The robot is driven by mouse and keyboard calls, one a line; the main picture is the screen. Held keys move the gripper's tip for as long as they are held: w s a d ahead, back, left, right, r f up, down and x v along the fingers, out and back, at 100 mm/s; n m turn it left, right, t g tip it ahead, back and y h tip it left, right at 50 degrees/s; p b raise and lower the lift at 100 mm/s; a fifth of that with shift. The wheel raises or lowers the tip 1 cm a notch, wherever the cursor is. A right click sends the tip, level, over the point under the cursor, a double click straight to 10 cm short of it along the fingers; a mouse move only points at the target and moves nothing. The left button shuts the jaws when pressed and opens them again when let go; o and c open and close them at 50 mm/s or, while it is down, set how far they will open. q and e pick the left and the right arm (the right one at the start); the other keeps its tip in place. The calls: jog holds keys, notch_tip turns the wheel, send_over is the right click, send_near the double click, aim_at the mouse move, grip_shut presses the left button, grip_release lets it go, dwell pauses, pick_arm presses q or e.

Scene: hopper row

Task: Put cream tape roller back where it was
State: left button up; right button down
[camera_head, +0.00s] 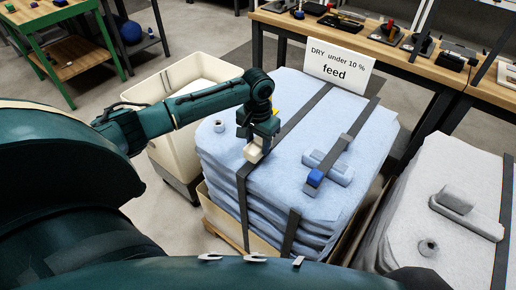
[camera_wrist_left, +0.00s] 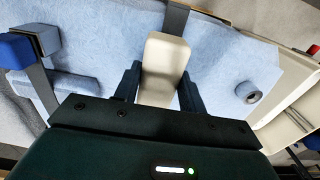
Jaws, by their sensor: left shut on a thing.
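My left gripper (camera_head: 258,138) is shut on the cream tape roller (camera_head: 253,153), over the near left part of the strapped blue bale stack (camera_head: 235,185). In the left wrist view the cream tape roller (camera_wrist_left: 165,60) is a smooth cream block between the two dark fingers (camera_wrist_left: 160,88), in front of a dark strap. I cannot tell whether it touches the bale top. My right gripper is not in view.
A blue-ended piece (camera_head: 314,178) and a strap buckle lie on the bale top to the right. A sign reading "DRY under 10 % feed" (camera_head: 337,66) stands at the back. A cream bin (camera_head: 160,88) is left; a grey bale (camera_head: 405,215) is right; a workbench (camera_head: 400,55) runs behind.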

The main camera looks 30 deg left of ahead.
aim_at(258, 143)
pick_arm(q)
notch_tip(258, 143, down, 3)
jog(key=shift+r, duration=0.1)
jog(key=o, duration=1.1)
jog(key=shift+c, duration=0.2)
notch_tip(258, 143, up, 12)
jog(key=shift+r, duration=0.1)
